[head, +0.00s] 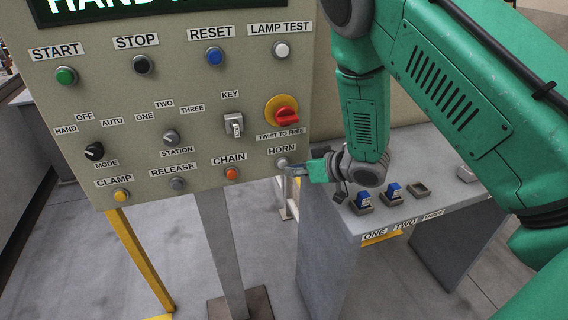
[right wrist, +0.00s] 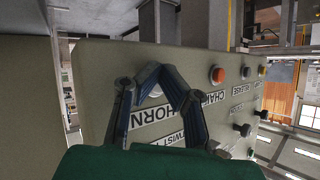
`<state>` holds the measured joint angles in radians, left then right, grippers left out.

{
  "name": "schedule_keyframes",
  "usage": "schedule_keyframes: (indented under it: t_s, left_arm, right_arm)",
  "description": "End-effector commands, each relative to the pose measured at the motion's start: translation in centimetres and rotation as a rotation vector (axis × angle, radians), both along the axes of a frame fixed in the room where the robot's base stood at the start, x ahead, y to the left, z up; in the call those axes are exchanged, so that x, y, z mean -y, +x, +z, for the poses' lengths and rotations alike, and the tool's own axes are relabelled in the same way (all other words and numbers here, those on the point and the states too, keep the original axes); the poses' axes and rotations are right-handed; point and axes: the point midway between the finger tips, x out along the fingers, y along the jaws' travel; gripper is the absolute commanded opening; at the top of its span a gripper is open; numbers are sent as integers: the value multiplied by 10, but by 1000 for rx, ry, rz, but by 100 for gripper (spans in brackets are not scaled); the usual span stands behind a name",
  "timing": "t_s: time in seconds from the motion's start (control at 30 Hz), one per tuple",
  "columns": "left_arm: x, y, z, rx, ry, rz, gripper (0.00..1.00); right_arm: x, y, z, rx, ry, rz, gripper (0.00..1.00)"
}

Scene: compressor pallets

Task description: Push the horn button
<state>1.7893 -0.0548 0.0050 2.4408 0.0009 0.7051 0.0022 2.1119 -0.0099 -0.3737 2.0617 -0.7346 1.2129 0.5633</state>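The horn button (head: 282,163) is a small grey round button at the lower right of the beige control panel (head: 205,100), under the label HORN. My right gripper (head: 291,169) is at the panel's lower right corner, its tips beside the horn button. Whether they touch it I cannot tell. In the right wrist view the fingers (right wrist: 150,70) lean together to a closed tip in front of the panel, with nothing held. The button (right wrist: 155,91) shows partly between the fingers. My left gripper is not in view.
The orange CHAIN button (head: 232,173) is left of the horn button. The red twist-to-free knob (head: 286,117) on its yellow plate is just above. A grey stand (head: 335,215) with blue pieces (head: 393,190) in small holders is right of the panel, under my right arm.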

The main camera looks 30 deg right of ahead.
Motion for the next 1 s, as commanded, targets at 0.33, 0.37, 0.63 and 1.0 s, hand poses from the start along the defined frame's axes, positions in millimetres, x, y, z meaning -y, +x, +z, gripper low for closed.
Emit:
schedule_keyframes:
  t_s: [0.33,0.37,0.63,1.0]
  left_arm:
    - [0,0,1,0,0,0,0]
    - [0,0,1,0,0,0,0]
    - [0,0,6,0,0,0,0]
    - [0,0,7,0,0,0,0]
  right_arm:
    - [1,3,0,2,2,2,0]
    - [1,2,0,2,2,2,0]
    - [-6,-8,2,0,4,2,0]
    - [-11,-14,2,2,2,1,0]
